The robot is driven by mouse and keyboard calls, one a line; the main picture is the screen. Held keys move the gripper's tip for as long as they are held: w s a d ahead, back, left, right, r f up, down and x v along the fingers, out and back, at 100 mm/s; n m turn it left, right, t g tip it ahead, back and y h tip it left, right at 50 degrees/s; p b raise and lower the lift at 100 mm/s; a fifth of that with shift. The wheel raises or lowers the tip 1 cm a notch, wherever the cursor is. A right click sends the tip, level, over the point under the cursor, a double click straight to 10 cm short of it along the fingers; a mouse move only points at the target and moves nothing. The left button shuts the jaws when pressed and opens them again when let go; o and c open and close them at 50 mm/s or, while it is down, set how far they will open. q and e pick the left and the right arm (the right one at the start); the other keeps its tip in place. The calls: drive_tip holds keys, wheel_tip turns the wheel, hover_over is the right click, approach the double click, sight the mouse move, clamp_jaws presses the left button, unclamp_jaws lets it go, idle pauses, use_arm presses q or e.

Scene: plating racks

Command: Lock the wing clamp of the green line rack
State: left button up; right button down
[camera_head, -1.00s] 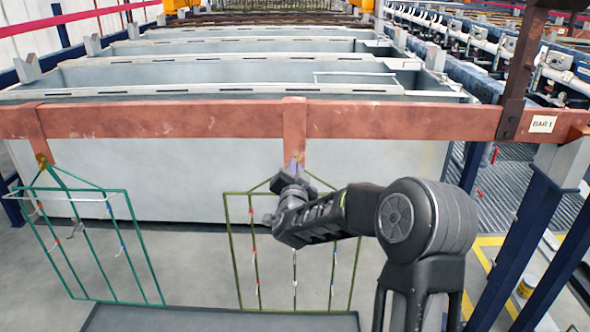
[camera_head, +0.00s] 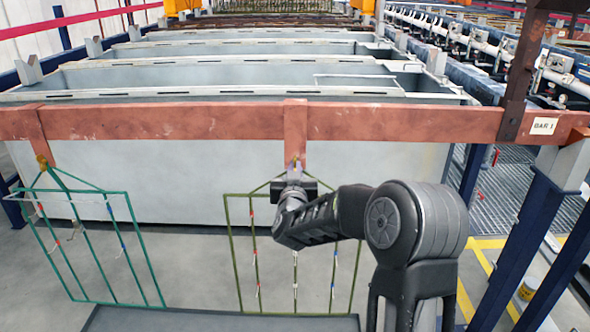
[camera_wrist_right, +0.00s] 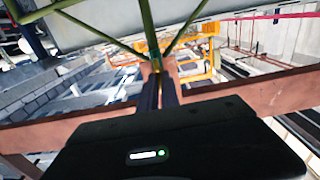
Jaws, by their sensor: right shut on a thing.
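A teal-green wire rack (camera_head: 95,245) hangs at the left from a copper-coloured bar (camera_head: 180,121). An olive-green wire rack (camera_head: 231,260) hangs from the bar's middle hanger (camera_head: 295,130). My right gripper (camera_head: 295,168) is at the top of the olive rack, just below that hanger, and hides part of the joint. In the right wrist view the right gripper (camera_wrist_right: 157,72) is shut on a small brass-coloured piece (camera_wrist_right: 155,64) where the rack's rods meet. The piece's exact shape is mostly hidden between the fingers. My left gripper is not in view.
Long grey tanks (camera_head: 230,77) stand in rows behind the bar. A blue post (camera_head: 525,230) supports the bar's right end. A dark tray edge (camera_head: 215,320) lies below the racks. The floor between the two racks is clear.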

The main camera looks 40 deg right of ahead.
idle(0.3)
drive_tip(key=c, duration=1.6)
unclamp_jaws()
drive_tip(key=b+v, duration=0.1)
drive_tip(key=v, duration=0.7)
drive_tip(key=shift+w, duration=0.1)
